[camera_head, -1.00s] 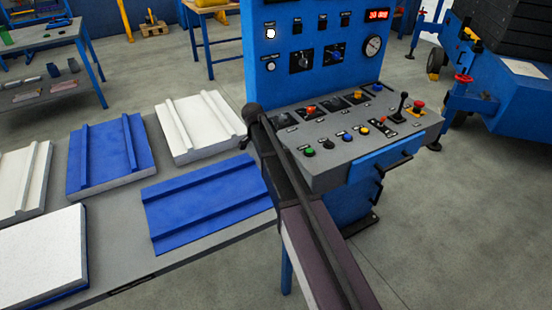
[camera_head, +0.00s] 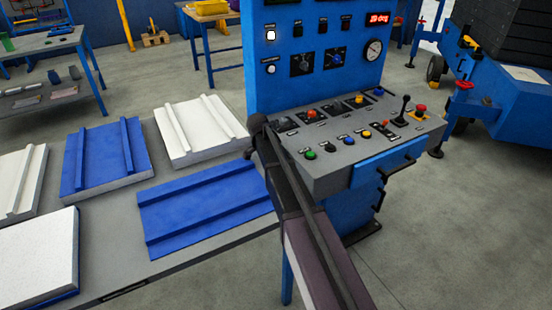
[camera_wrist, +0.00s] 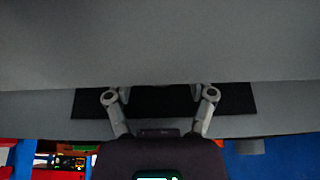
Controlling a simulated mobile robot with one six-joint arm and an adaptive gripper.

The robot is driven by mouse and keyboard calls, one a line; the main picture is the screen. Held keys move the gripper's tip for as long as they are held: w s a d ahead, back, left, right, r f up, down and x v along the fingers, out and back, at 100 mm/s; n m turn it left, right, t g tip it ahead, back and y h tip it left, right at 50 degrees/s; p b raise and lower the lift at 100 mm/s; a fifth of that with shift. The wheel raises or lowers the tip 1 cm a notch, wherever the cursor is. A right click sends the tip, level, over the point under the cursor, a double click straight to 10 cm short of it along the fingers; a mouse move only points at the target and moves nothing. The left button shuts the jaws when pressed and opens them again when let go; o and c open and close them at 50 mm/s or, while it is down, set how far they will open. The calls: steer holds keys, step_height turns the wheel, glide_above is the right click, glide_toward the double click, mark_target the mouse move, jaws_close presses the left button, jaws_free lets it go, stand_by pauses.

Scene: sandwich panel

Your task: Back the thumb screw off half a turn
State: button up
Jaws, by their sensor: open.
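I cannot make out a thumb screw for certain in either view. The control console (camera_head: 345,180), a grey sloped top with knobs, push buttons and a lever, stands right of my arm in the head view. My gripper (camera_wrist: 159,95) shows in the wrist view with its two fingers spread apart and nothing seen between them. A dark rectangular strip (camera_wrist: 160,101) on a grey surface lies beyond the fingers. In the head view my arm reaches up beside the console's left edge, and the gripper cannot be made out there.
A grey table (camera_head: 200,245) on the left carries several white and blue panels, including a ribbed blue panel (camera_head: 205,207). A blue machine (camera_head: 490,105) with red handles stands at the right. The floor (camera_head: 460,220) right of the console is clear.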

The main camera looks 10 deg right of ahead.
jaws_close()
steer(key=shift+w, duration=0.1)
steer(key=shift+w+f+g+h, duration=0.15)
steer(key=shift+g+h, duration=0.15)
steer(key=shift+g, duration=0.7)
steer(key=shift+n+g+b, duration=0.3)
steer(key=shift+g+b, duration=0.05)
steer(key=shift+g, duration=0.05)
jaws_free()
steer(key=shift+s, duration=0.25)
